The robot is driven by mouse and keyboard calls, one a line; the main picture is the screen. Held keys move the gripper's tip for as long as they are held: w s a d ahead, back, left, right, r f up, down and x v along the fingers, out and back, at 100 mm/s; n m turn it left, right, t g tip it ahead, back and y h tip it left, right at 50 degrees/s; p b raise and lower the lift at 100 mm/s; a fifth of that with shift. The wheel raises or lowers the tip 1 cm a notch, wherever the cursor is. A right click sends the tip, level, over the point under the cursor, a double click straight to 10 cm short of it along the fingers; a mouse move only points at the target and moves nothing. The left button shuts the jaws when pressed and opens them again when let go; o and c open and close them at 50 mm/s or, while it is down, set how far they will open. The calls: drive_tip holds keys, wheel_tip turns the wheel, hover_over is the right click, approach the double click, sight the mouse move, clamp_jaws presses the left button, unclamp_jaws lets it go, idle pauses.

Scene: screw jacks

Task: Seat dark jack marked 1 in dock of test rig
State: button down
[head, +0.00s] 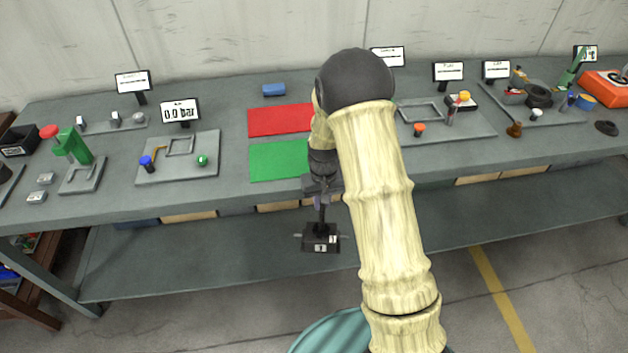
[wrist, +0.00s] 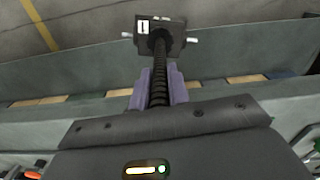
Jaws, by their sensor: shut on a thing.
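The dark jack marked 1 (head: 320,242) hangs in my gripper (head: 320,199), in front of the bench's front edge and over the lower shelf in the head view. Its block hangs below its screw, with pale pins at the sides. In the wrist view the jack (wrist: 160,40) is at the top and its ribbed screw runs between the purple fingers of my gripper (wrist: 158,88), which are shut on it. A grey plate (head: 150,172) by a "0.0 bar" display carries a square frame (head: 191,145); a similar framed plate (head: 470,130) is at right. I cannot tell which is the test rig.
The plate at left also bears a blue-topped post (head: 147,163) and a green knob (head: 202,160). Red (head: 279,120) and green (head: 278,160) mats lie clear mid-bench. A green press (head: 73,146) stands at left. My arm hides part of the bench.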

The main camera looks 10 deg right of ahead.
drive_tip(key=m, duration=0.1)
hover_over(334, 241)
wheel_tip(334, 241, down, 9)
drive_tip(key=shift+f, duration=0.2)
drive_tip(key=shift+a+f, duration=0.15)
drive_tip(key=shift+a, duration=0.05)
drive_tip(key=shift+s+d, duration=0.1)
